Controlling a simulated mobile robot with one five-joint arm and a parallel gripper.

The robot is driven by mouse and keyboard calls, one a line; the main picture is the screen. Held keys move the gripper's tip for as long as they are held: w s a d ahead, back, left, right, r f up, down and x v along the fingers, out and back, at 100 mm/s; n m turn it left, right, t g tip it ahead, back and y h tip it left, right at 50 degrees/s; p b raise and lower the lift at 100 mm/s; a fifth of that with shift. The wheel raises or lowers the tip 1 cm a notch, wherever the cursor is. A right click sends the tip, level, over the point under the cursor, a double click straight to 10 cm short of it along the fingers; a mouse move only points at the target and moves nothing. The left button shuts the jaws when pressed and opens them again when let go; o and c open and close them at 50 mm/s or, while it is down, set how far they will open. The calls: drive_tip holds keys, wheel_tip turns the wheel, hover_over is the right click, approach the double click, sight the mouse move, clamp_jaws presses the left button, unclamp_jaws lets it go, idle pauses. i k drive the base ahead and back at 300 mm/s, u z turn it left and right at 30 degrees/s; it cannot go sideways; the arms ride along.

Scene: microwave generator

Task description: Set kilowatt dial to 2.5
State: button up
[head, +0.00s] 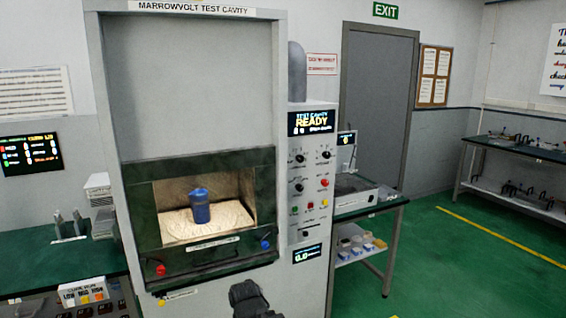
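The control panel (312,180) stands right of the test cavity. It carries several black knobs: an upper left knob (299,158), an upper right knob (325,155) and a middle left knob (298,187). Their labels and scales are too small to read, so I cannot tell which is the kilowatt dial or where it points. The upper screen (311,122) reads "READY"; a small lower screen (307,254) shows what looks like 0.0. My gripper (249,297) is a dark shape at the bottom, below and left of the panel, apart from the knobs. Its fingers are not clear.
A blue container (200,206) stands in the open test cavity (168,197). Red and green buttons (309,207) sit on the panel near the knobs. A side table (385,206) stands right of the panel. The green floor (450,270) at right is clear.

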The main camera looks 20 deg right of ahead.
sight(300, 158)
drive_tip(key=u, duration=0.15)
drive_tip(key=i, duration=1)
drive_tip(key=u, duration=0.05)
